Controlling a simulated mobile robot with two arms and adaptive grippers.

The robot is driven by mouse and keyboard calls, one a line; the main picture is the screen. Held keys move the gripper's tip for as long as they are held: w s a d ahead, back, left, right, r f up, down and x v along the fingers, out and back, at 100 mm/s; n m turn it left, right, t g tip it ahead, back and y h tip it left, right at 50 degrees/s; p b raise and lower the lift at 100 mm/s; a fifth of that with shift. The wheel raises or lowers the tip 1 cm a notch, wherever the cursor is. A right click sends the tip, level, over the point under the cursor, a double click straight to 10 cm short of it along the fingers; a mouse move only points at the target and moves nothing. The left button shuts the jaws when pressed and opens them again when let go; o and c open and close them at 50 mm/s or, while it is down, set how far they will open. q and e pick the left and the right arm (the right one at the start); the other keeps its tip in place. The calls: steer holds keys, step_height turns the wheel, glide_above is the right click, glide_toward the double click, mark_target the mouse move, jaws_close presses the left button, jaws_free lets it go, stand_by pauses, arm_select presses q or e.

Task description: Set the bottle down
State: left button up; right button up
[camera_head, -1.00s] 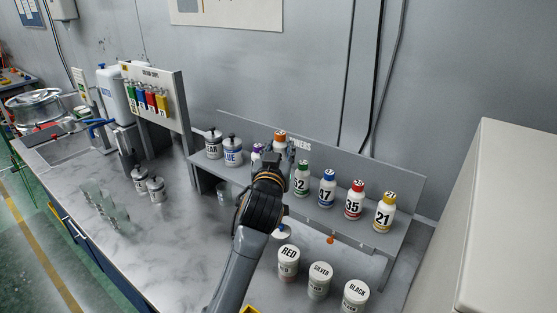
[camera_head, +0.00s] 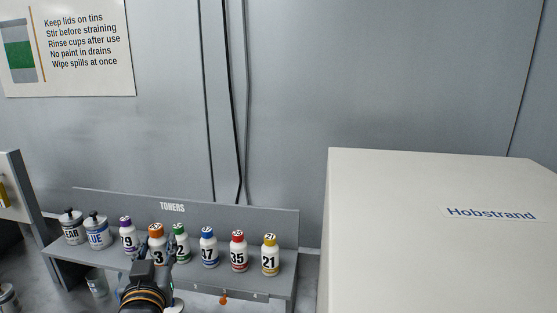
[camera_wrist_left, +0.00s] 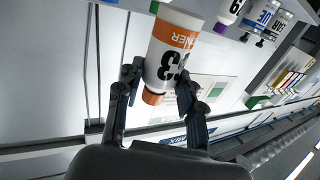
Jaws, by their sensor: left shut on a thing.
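My left gripper (camera_wrist_left: 157,92) is shut on a white toner bottle (camera_wrist_left: 168,50) with an orange label and orange cap, its number ending in 3. In the head view the same bottle (camera_head: 157,246) is upright above my left gripper (camera_head: 153,262), at the toner shelf (camera_head: 190,286). It is between the purple-capped bottle (camera_head: 128,238) and the green-capped bottle (camera_head: 180,240), partly in front of the green one. In the wrist view the picture is upside down and the bottle's base is near the shelf. I cannot tell whether it touches. My right gripper is not in view.
Blue-capped (camera_head: 208,248), red-capped (camera_head: 237,252) and yellow-capped (camera_head: 270,256) bottles stand to the right on the shelf. Two grey-lidded tins (camera_head: 96,234) stand at its left. A large white Hobstrand cabinet (camera_head: 430,240) is at the right. A grey wall is behind.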

arm_select(q)
steer(key=s+d+f+m+h, duration=0.1)
steer(key=s+d+f+h, duration=0.1)
steer(key=s+f, duration=0.5)
steer(key=s+d+f+m+h, duration=0.1)
steer(key=s+d+f, duration=0.3)
steer(key=s+f, duration=0.4)
steer(key=s+h, duration=0.1)
steer(key=s, duration=0.2)
steer(key=shift+s+f+m+t+h, duration=0.15)
steer(key=shift+f+m+t+h, duration=0.15)
steer(key=shift+m, duration=0.1)
steer(key=shift+d, duration=0.1)
steer(key=w+d+r+m+g+h, duration=0.2)
steer(key=w+d+m+g+h, duration=0.2)
steer(key=d+h, duration=0.4)
steer(key=w+d+r+m+g+h, duration=0.3)
steer(key=w+d+m+g+h, duration=0.1)
steer(key=d+m+h, duration=0.4)
steer(key=shift+d+m+g, duration=0.3)
steer(key=shift+d+g, duration=0.2)
steer(key=shift+g, duration=0.4)
steer(key=shift+a+m+g, duration=0.1)
steer(key=shift+m+g, duration=0.2)
steer(key=shift+g, duration=0.1)
